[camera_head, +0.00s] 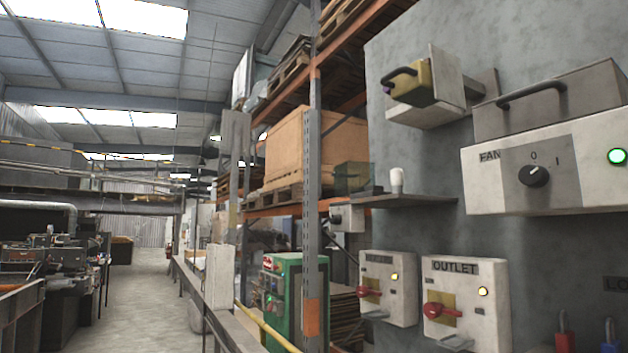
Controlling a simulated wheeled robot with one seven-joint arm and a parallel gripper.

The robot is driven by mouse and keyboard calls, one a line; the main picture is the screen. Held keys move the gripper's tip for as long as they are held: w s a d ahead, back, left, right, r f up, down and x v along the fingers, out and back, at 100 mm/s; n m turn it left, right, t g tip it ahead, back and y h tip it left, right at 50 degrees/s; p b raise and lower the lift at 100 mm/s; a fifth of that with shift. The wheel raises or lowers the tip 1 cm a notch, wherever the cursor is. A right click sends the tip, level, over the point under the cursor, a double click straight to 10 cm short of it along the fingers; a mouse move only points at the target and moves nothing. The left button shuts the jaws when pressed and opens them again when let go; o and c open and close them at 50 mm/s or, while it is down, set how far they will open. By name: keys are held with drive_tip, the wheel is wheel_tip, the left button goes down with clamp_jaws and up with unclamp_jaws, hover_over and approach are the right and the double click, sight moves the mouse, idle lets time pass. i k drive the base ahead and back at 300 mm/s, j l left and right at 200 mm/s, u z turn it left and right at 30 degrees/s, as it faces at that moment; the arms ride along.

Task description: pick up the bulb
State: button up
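A small white upright object (397,179), which looks like the bulb, stands on a narrow dark shelf (425,200) on the grey wall. It is near the middle right of the head view and looks small, so fine detail cannot be made out. My gripper is not in view.
A dark see-through box (352,178) sits just left of the bulb. Above the shelf is a wall box with a handled lid (410,82). To the right is the FAN control box (545,165). Below are the OUTLET switch box (465,300) and another switch box (388,288).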

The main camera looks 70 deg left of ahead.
sight(396, 174)
drive_tip(key=u, duration=2.25)
